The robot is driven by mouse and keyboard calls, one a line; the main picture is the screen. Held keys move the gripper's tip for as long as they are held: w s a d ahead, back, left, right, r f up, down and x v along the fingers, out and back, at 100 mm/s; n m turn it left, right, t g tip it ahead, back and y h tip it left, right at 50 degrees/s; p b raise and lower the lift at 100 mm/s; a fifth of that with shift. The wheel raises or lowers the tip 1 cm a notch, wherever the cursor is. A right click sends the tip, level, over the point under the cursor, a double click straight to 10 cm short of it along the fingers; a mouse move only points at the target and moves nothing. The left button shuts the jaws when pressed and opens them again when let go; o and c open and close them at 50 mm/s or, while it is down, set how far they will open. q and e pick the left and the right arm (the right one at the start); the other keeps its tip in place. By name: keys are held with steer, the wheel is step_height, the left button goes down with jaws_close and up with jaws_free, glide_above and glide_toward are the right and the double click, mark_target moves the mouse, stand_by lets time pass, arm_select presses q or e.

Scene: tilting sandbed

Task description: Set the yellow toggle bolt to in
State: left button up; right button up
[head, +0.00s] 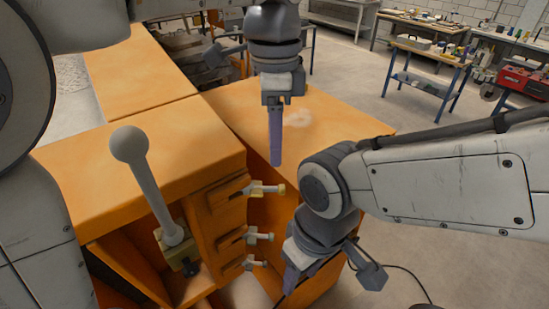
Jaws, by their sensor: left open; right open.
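Three toggle bolts stick out to the right from the orange housing's side, one above another. The top toggle bolt (268,189) has a yellowish tip. The middle bolt (259,237) and the bottom bolt (253,263) look paler, and I cannot tell their colours surely. My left gripper (276,160) is open and empty, pointing down just above the top bolt, apart from it in the picture; its purple fingers overlap edge-on. My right gripper (294,281) is open, low and right of the bottom bolt, partly hidden by its own wrist.
A grey lever (148,185) with a ball knob stands tilted in the orange housing (150,165), left of the bolts. More orange panels (145,68) lie behind. A blue cart (428,80), workbenches and a red toolbox (524,82) stand far off. Open floor lies right.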

mark_target(258, 189)
arm_select(q)
step_height(258, 189, down, 8)
steer(key=shift+d+f+p, duration=0.1)
steer(key=shift+f+p, duration=0.05)
steer(key=shift+p, duration=1)
steer(key=shift+s+f, duration=0.1)
steer(key=shift+f, duration=0.4)
jaws_close()
